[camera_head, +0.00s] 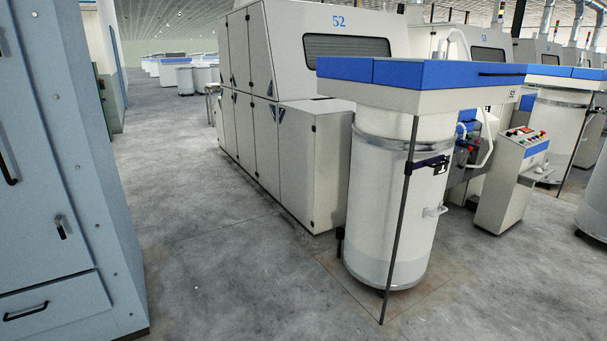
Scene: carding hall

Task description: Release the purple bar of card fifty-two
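Card fifty-two (322,81) is the large off-white machine at the middle, with a blue "52" on its upper housing. In front of it stands a tall white can (385,230) under a blue-and-white coiler head (420,75), also marked 52. A short, dark purple bar (428,162) lies level across the can's upper front. Its left end meets a thin dark upright rod (396,235), and a small black-and-white piece sits at its right end. How the bar is fastened is too small to tell. My gripper is not in view.
A control console (514,178) with buttons stands right of the can. Another can (551,135) and more cards stand farther right. A tall blue-grey cabinet (55,150) with handles fills the left edge. The grey concrete floor (225,255) between cabinet and card is clear.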

